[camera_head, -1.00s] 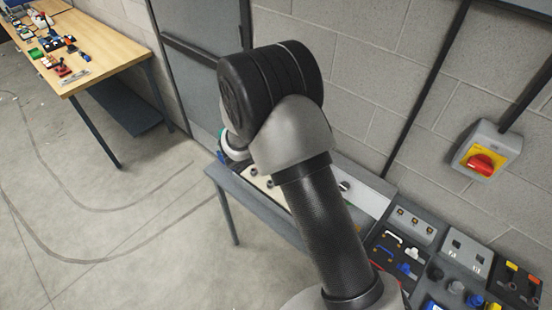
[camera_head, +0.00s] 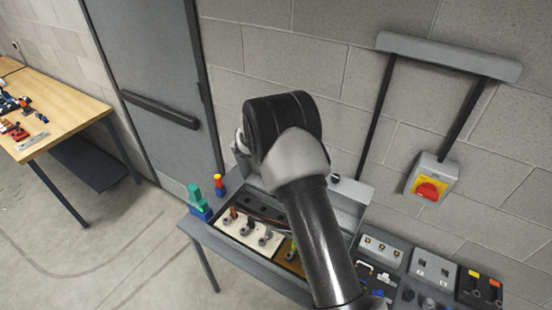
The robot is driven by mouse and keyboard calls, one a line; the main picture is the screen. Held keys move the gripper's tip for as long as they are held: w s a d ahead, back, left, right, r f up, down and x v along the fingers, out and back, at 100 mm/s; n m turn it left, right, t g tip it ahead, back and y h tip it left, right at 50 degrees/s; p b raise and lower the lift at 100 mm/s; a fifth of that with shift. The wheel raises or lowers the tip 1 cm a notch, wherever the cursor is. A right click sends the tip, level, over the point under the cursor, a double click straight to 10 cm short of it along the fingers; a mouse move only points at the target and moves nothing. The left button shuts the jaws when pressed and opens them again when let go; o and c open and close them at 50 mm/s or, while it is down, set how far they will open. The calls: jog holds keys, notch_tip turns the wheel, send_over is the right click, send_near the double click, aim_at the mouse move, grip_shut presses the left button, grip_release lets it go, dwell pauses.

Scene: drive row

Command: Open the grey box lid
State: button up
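A long grey box or tray (camera_head: 222,238) stands on the bench by the wall. Its inside shows a white panel (camera_head: 246,230) with several small levers and a brown section (camera_head: 291,262). A light grey panel (camera_head: 350,191) stands up along its back edge with a small dark knob on it; it looks like a raised lid, but I cannot tell its hinge. My arm crosses in front of the box and hides its middle. My gripper is not visible; my black wrist joint covers that place.
Blue-and-green blocks (camera_head: 200,203) stand at the box's left end. Small grey units (camera_head: 433,268) with switches fill the bench at right. A red-and-yellow switch (camera_head: 429,188) is on the wall. A wooden table (camera_head: 66,126) stands at left, with open floor between.

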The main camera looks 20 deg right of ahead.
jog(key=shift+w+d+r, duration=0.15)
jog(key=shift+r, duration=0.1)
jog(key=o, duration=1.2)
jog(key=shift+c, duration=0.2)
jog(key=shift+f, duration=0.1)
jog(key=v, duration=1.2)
